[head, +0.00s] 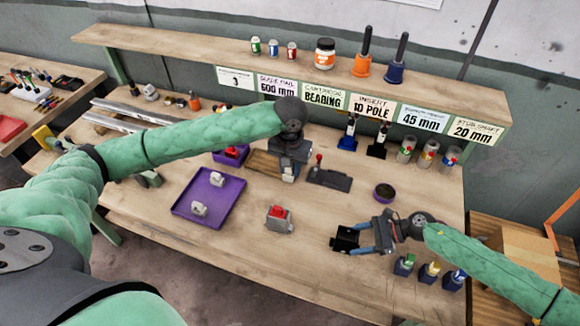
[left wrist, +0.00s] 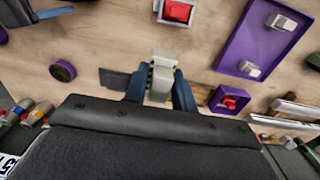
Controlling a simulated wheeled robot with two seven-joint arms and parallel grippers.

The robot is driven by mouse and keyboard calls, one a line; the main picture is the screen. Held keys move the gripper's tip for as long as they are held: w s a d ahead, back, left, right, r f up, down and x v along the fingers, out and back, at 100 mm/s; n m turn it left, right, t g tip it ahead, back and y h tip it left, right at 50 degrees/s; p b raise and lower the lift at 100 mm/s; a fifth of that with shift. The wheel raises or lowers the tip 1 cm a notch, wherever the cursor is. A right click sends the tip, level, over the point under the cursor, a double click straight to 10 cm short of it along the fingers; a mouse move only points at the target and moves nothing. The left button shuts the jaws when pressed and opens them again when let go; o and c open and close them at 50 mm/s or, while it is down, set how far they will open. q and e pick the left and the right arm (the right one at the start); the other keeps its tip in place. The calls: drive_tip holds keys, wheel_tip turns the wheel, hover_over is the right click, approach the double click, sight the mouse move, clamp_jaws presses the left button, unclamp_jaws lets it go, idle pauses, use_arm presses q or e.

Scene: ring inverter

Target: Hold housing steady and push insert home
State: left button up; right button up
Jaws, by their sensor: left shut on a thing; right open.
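A grey block-shaped housing (head: 278,224) with a red insert (head: 279,211) in its top stands on the table, front centre. In the left wrist view the red insert (left wrist: 178,11) shows at the top edge, framed by grey; how deep it sits is unclear. My left gripper (head: 288,172) is behind the housing, apart from it. In the left wrist view its blue fingers (left wrist: 160,84) are shut on a pale grey stepped piece (left wrist: 162,72). My right gripper (head: 352,239) is open to the right of the housing, apart from it, with a black shape at its tips.
A purple tray (head: 229,213) with two pale grey pieces lies left. A small purple bin (left wrist: 217,103) holds a red piece. A dark fixture with a red-knobbed lever (head: 329,180) and a round dish (head: 384,193) stand behind. A labelled shelf runs above the back. Table around the housing is clear.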

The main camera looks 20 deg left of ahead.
use_arm(q)
drive_tip(key=shift+f+b, duration=0.6)
drive_tip(key=shift+f, duration=0.35)
use_arm(e)
drive_tip(key=shift+x, duration=1.55)
drive_tip(key=c, duration=0.7)
